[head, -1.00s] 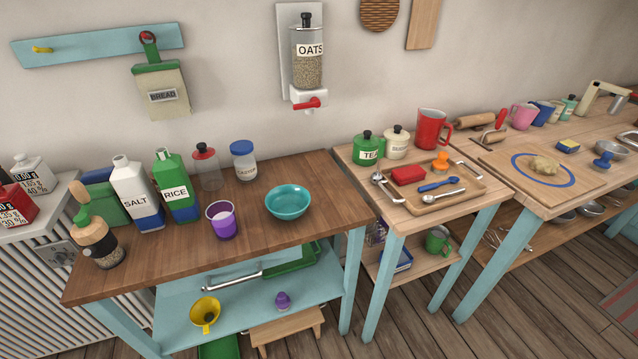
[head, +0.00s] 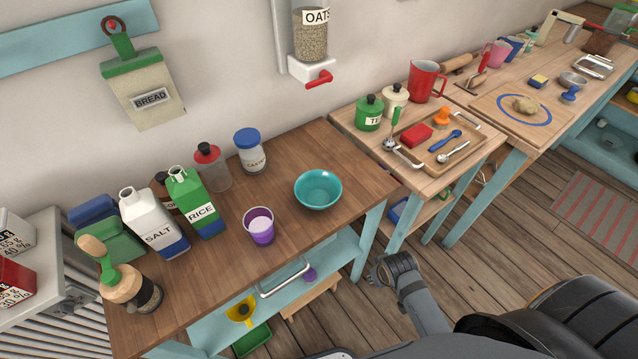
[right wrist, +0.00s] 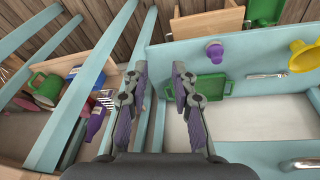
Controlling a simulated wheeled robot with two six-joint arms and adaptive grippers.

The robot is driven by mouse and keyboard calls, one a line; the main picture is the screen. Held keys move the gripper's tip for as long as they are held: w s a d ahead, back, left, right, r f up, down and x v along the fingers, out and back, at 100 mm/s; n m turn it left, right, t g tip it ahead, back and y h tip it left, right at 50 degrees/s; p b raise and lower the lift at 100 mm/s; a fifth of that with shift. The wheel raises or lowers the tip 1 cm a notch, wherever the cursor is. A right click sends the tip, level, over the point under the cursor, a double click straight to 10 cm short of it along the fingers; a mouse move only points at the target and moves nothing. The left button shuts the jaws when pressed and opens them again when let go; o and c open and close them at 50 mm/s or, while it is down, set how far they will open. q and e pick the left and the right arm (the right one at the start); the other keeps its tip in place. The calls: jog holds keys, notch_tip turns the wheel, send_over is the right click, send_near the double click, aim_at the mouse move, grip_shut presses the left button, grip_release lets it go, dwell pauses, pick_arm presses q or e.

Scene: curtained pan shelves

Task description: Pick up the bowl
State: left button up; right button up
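The bowl (head: 318,189) is turquoise, round and upright. It stands empty on the brown wooden table near its right end in the head view. My right arm comes in from the lower right in the head view, and its outer end is low, beside the table's right end, apart from the bowl. In the right wrist view my right gripper (right wrist: 159,75) has its two fingers apart with nothing between them. It faces the table's legs and lower shelf. The bowl does not show in the right wrist view. My left gripper is not in view.
A purple cup (head: 260,226) stands left of the bowl, with a blue-lidded jar (head: 250,151) behind. Salt (head: 154,222) and rice (head: 194,203) cartons stand farther left. The wooden tabletop (head: 345,160) is clear around the bowl. A second table with a tray (head: 436,155) stands to the right.

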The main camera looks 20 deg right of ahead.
notch_tip(320, 180, up, 12)
jog(key=w+a+n+p, duration=0.2)
jog(key=n+t+y, duration=0.2)
jog(key=n+y, duration=0.2)
jog(key=n, duration=2.6)
send_near(339, 187)
jog(key=f, duration=0.2)
jog(key=x, duration=0.2)
jog(key=p+x, duration=0.1)
jog(key=x, duration=0.2)
jog(key=shift+w+a+r, duration=0.1)
jog(key=shift+w, duration=0.35)
jog(key=p+x, duration=0.2)
jog(key=x, duration=0.2)
jog(key=shift+w+a+f+p, duration=0.25)
jog(key=shift+p, duration=0.05)
jog(key=shift+w+f, duration=0.1)
jog(key=shift+f, duration=0.15)
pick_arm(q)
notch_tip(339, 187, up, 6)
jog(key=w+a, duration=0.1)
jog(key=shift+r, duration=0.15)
pick_arm(e)
grip_shut()
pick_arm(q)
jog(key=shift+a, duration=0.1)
